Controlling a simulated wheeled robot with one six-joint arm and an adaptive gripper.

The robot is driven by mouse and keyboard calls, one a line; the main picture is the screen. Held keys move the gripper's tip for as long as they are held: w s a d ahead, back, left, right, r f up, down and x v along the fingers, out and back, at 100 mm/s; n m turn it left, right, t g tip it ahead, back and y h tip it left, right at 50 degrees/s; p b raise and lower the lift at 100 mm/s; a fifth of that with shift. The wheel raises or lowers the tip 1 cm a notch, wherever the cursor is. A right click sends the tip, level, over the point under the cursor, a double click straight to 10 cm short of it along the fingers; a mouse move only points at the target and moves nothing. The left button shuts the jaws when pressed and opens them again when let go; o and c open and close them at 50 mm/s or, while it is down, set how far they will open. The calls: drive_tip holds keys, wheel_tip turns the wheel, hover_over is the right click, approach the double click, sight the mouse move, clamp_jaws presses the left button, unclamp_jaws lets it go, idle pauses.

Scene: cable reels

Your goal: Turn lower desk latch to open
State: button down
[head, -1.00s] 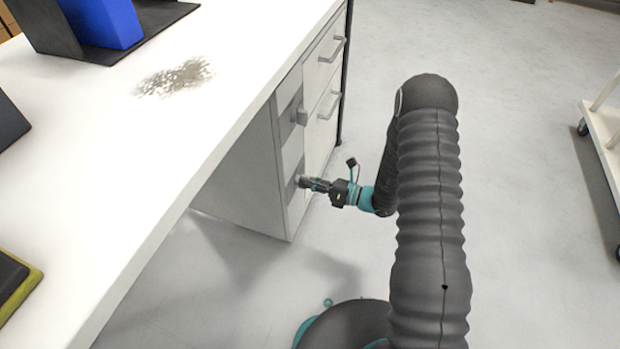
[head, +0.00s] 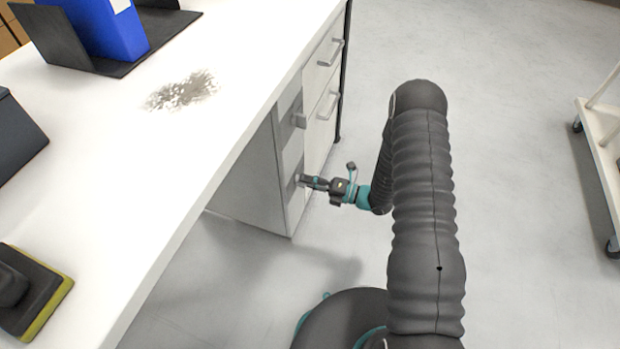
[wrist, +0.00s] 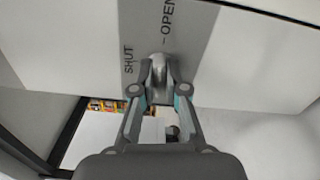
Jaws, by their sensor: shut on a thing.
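The lower desk latch (wrist: 158,70) is a small grey metal handle on a grey plate (wrist: 190,38) marked SHUT and OPEN. My gripper (wrist: 158,92) is shut on this latch, with one finger on each side of it. The fingers partly cover the latch, and its exact angle between the two marks is hard to tell. In the head view my gripper (head: 303,181) reaches from the right to the lower front of the white desk cabinet (head: 247,185). The latch is mostly hidden there.
An upper latch (head: 299,120) sits above on the cabinet. Two drawer handles (head: 328,105) stick out beside it. The white desktop (head: 205,130) carries a blue binder (head: 105,30) and a yellow-edged block (head: 35,295). A white cart (head: 605,150) stands right; the floor between is clear.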

drive_tip(key=shift+w+a+r+m, duration=0.1)
drive_tip(key=shift+w+a+m, duration=0.05)
drive_tip(key=shift+m, duration=0.85)
drive_tip(key=shift+p, duration=0.3)
drive_tip(key=c, duration=1.4)
unclamp_jaws()
drive_tip(key=shift+o, duration=1)
drive_tip(key=shift+a, duration=0.15)
drive_tip(key=shift+d, duration=0.3)
